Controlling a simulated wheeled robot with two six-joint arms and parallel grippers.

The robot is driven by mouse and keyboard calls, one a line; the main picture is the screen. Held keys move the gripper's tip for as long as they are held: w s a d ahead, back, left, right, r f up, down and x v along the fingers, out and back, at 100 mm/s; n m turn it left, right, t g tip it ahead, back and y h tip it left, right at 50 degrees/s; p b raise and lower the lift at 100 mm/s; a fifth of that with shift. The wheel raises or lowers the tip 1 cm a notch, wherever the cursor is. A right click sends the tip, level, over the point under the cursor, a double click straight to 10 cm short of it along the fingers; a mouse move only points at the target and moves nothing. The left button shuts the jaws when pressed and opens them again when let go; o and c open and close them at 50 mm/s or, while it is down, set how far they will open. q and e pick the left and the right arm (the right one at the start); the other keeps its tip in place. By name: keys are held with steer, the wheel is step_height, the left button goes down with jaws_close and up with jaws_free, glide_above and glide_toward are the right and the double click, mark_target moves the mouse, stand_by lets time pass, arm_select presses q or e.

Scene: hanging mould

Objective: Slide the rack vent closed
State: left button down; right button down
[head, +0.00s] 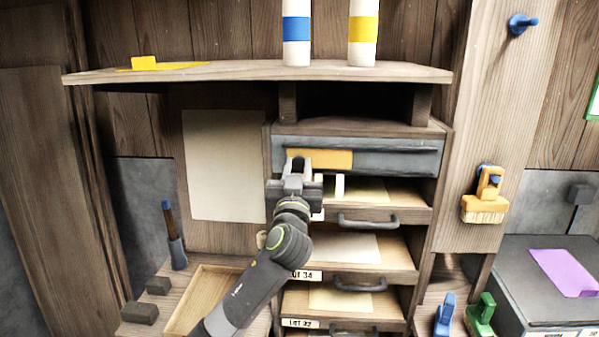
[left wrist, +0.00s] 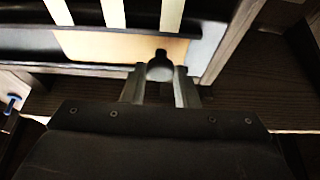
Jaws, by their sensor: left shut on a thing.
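The rack vent is a grey panel (head: 400,160) across the top of the rack, with an orange plate (head: 330,159) in its left and middle part. The plate also shows in the left wrist view (left wrist: 110,46), below several pale bars (left wrist: 113,12). A dark round knob (left wrist: 160,66) stands out in front of the plate. My left gripper (head: 297,168) is at the left end of the plate, shut on the knob, with a finger on each side of it in the left wrist view (left wrist: 160,88). The gripper hides part of the plate's left end. My right gripper is not in view.
Below the vent are open shelves with handled drawers (head: 368,220). A wooden shelf (head: 230,72) overhangs above, bearing two banded cylinders (head: 296,30). An orange brush (head: 485,205) hangs on the right post. A shallow wooden tray (head: 200,290) lies at lower left.

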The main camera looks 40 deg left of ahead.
arm_select(q)
steer(key=c, duration=1.4)
jaws_free()
steer(key=shift+a, duration=0.1)
steer(key=shift+o, duration=1.3)
steer(key=shift+s+a, duration=0.1)
steer(key=shift+s+d+f, duration=0.25)
steer(key=shift+s, duration=0.05)
steer(key=b+v, duration=0.5)
steer(key=v, duration=1.1)
steer(key=shift+s, duration=0.3)
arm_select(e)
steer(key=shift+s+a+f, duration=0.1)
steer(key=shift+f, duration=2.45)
arm_select(q)
steer(key=shift+f, duration=0.1)
